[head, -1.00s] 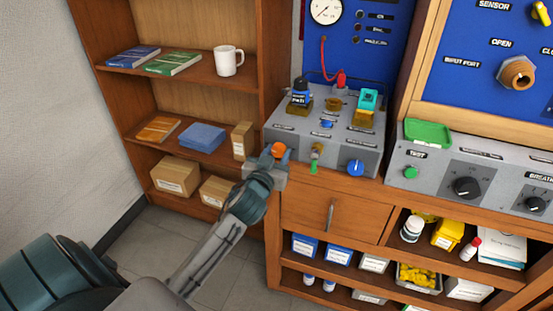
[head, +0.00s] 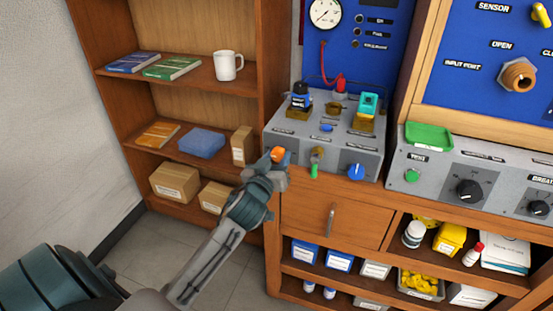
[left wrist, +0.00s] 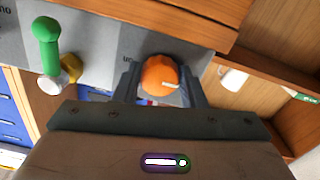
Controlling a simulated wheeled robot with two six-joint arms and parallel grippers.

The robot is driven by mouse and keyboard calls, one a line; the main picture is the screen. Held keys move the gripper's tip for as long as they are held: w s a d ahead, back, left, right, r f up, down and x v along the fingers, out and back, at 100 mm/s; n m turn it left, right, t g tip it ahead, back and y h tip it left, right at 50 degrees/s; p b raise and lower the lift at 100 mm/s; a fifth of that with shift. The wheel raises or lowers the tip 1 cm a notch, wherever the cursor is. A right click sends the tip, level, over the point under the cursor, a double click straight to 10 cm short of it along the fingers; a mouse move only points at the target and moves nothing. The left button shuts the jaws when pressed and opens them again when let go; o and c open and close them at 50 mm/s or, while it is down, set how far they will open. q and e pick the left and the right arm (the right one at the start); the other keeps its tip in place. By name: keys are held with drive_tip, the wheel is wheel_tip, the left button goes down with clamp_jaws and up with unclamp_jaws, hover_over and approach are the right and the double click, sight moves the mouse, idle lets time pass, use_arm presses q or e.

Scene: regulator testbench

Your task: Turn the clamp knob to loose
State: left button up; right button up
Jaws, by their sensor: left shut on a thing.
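The orange clamp knob (head: 278,154) is on the front face of the grey bench unit, at its left end. My left gripper (head: 277,157) is shut on this knob, with one finger on either side. In the left wrist view the knob (left wrist: 160,76) sits between the two fingers, and a light mark shows on its right side. The label beside the knob is mostly hidden. My right gripper is in neither view.
A green-handled lever (head: 315,168) and a blue knob (head: 356,171) are on the same front face, right of the clamp knob. A drawer (head: 333,214) is below. A shelf with a white mug (head: 228,66) stands at the left.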

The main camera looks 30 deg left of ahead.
use_arm(q)
drive_tip(key=o, duration=1)
drive_tip(key=shift+s+d+f, duration=0.1)
drive_tip(key=shift+s, duration=0.2)
drive_tip(key=b+v, duration=0.1)
drive_tip(key=v, duration=0.9)
drive_tip(key=shift+s+b, duration=0.1)
drive_tip(key=shift+b, duration=0.3)
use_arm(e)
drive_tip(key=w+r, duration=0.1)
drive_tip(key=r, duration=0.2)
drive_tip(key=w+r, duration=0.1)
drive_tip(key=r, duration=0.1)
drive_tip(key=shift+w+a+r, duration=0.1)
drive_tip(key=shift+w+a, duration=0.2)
